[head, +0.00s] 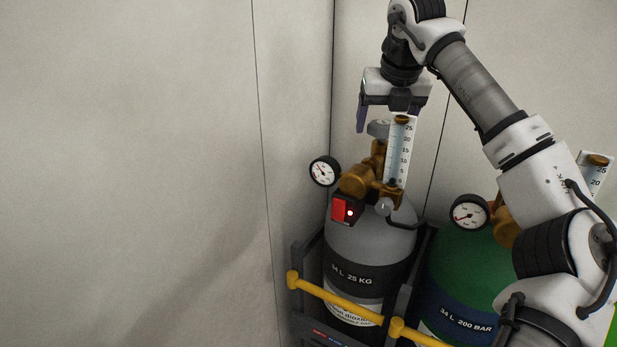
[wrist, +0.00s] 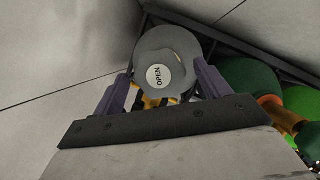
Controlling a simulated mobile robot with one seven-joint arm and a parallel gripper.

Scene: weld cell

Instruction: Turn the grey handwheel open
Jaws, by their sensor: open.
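The grey handwheel (head: 378,128) sits on top of the brass valve (head: 360,180) of the grey gas cylinder (head: 370,245). In the wrist view the handwheel (wrist: 160,55) shows from above, with a white round label reading OPEN. My gripper (head: 385,122) points down over the handwheel, its purple fingers apart. In the wrist view the fingers (wrist: 160,85) stand to the left and right of the wheel's near part, and the gap between them is empty of any grip. Whether a finger touches the rim cannot be told. The tube flowmeter partly hides the wheel in the head view.
A flowmeter tube (head: 399,150), a round gauge (head: 324,171) and a red box (head: 345,209) crowd the valve. A green cylinder (head: 462,275) with its own gauge (head: 469,212) stands at the right. A yellow bar (head: 335,300) crosses the front. Wall panels stand close behind.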

